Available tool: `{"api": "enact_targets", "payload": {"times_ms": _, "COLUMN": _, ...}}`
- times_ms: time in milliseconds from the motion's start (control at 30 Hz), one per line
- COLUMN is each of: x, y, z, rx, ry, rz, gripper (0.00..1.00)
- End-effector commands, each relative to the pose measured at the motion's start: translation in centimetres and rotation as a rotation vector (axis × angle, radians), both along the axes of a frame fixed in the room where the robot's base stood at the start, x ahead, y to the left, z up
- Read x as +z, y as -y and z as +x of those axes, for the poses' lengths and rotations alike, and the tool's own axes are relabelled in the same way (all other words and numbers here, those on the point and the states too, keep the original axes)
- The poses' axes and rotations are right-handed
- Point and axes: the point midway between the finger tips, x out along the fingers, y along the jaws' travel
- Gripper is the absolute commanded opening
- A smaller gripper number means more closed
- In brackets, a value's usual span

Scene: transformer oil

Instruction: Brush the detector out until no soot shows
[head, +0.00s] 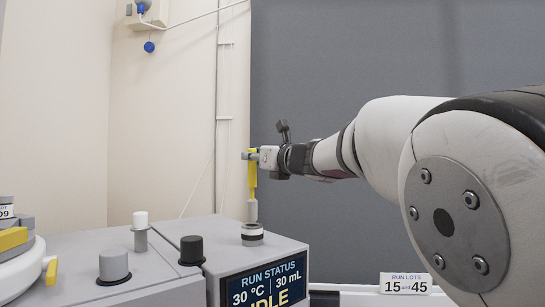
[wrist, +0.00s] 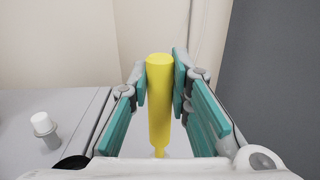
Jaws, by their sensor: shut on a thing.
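The brush (head: 253,180) has a yellow handle and a pale grey lower end, and it stands upright. My gripper (head: 254,155) is shut on its handle near the top. The handle also fills the gap between the teal finger pads in the wrist view (wrist: 159,105). The brush's lower end meets the top of a short black-and-white banded fitting (head: 252,235), which looks like the detector, on the grey instrument. I cannot tell how far the tip goes in. The fitting's inside is hidden, so no soot can be made out.
The grey instrument (head: 270,252) has a status screen (head: 262,288) reading idle. A black knob (head: 192,250), another dark-based grey knob (head: 113,267) and a white-capped post (head: 140,230) stand left of the brush. A round white carousel (head: 22,275) is at far left.

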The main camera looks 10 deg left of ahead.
Motion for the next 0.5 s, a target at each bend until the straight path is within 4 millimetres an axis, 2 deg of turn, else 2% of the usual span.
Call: {"api": "enact_targets", "payload": {"times_ms": 500, "x": -3.0, "y": 0.0, "z": 0.2, "rx": 0.0, "ry": -0.001, "rz": 0.001, "gripper": 0.0}}
